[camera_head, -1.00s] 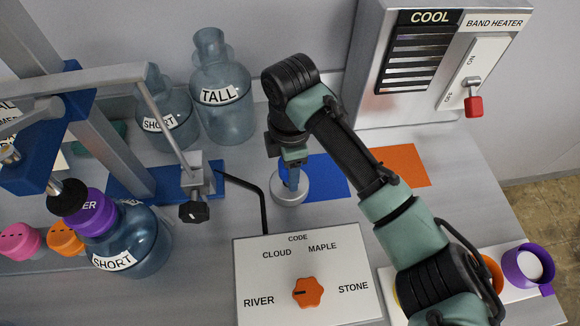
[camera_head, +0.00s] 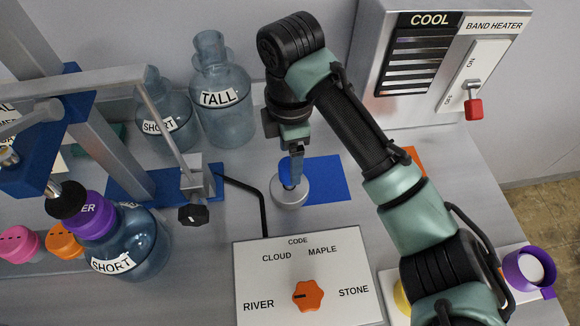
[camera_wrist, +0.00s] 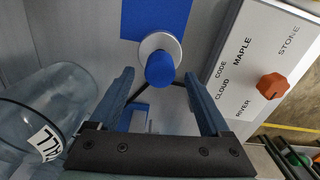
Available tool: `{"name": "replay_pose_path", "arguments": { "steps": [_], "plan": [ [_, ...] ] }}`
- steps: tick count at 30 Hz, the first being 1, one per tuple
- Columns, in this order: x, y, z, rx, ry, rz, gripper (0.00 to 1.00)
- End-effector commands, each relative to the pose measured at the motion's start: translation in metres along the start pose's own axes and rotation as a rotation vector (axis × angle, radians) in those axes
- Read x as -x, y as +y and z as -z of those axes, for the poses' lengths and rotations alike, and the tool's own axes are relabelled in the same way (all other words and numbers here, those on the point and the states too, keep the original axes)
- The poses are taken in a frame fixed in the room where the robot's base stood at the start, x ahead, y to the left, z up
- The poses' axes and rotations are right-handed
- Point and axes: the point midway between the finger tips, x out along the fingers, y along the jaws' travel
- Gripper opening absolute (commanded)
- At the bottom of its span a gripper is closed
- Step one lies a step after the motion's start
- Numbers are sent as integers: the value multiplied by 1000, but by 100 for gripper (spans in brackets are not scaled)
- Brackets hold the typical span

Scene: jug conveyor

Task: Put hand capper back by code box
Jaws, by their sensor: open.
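The hand capper, a grey disc with a blue knob, stands upright on the bench just behind the code box (camera_head: 335,250). Its grey disc (camera_head: 290,198) shows in the head view, overlapping the left edge of a blue patch (camera_head: 327,182). In the wrist view the blue knob (camera_wrist: 161,70) lies between the fingertips' directions, with the disc beyond. My gripper (camera_head: 295,178) points down over the capper, open, with a finger on each side in the wrist view (camera_wrist: 159,78). The head view partly hides the knob behind the fingers. I cannot tell whether a finger touches it.
Tall (camera_head: 222,115) and short (camera_head: 165,130) jugs stand at the back left. A filled-looking short jug (camera_head: 140,255) sits under the capping frame. A black cable (camera_head: 262,200) runs left of the capper. The band heater box (camera_head: 425,70) is at the back right.

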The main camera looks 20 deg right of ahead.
Motion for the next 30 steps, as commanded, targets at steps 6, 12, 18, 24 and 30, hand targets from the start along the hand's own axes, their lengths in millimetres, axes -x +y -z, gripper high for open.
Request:
{"name": "replay_pose_path", "arguments": {
  "steps": [6, 12, 18, 24, 30],
  "plan": [
    [46, 0, -1, 2, -4, -2, 81],
    [61, 0, 0, 1, -2, 0, 81],
    [62, 0, 0, 0, 1, 1, 81],
    [61, 0, 0, 0, 1, 1, 81],
    [61, 0, 0, 0, 1, 1, 81]
  ]
}}
